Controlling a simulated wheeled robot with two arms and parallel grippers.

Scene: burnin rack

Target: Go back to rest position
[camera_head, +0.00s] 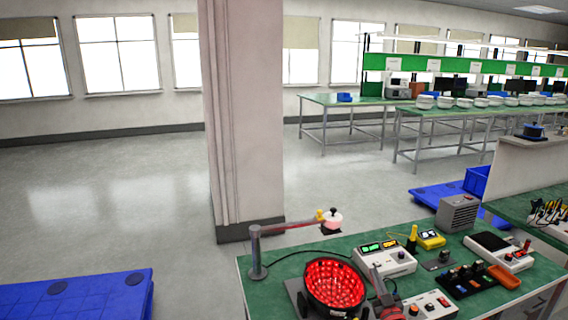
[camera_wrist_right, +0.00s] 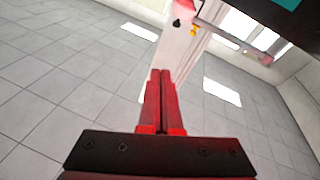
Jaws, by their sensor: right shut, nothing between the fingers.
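My right gripper (camera_head: 380,286) shows at the bottom of the head view, low over the front of the green bench (camera_head: 262,292), just right of a round black bowl with a glowing red inside (camera_head: 335,283). I cannot tell its exact height above the bench. In the right wrist view, the red fingers of my right gripper (camera_wrist_right: 161,74) lie together, shut and empty, with grey tiled floor behind them. My left gripper is in neither view.
The bench also holds a grey post (camera_head: 256,252) with a red arm, a white box with green displays (camera_head: 385,259), a white button box (camera_head: 430,305) and a black tray (camera_head: 467,284). A pillar (camera_head: 243,120) stands behind. Blue pallets (camera_head: 75,300) lie left; open floor lies beyond.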

